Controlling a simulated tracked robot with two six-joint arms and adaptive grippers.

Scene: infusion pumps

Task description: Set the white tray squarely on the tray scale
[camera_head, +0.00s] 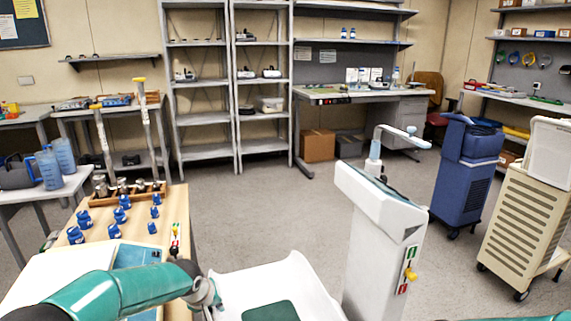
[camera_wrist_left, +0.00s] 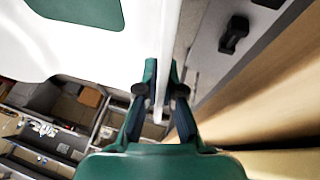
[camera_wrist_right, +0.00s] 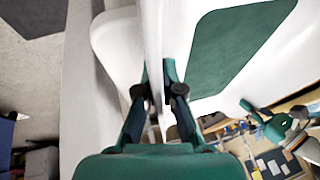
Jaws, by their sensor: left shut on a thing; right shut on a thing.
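The white tray (camera_head: 285,268) with a green pad (camera_head: 270,311) is at the bottom centre of the head view, cut off by the lower edge. My left gripper (camera_head: 212,298) is shut on its left wall. The left wrist view shows that white wall (camera_wrist_left: 168,50) between the fingers (camera_wrist_left: 160,97). In the right wrist view my right gripper (camera_wrist_right: 160,97) is shut on another part of the tray's rim (camera_wrist_right: 153,40). The right gripper is out of the head view. I cannot tell for certain which thing is the tray scale.
A cream unit with a teal panel (camera_head: 137,257) is at the lower left. A white column unit (camera_head: 375,230) stands close to the tray's right. Open floor (camera_head: 270,205) lies beyond.

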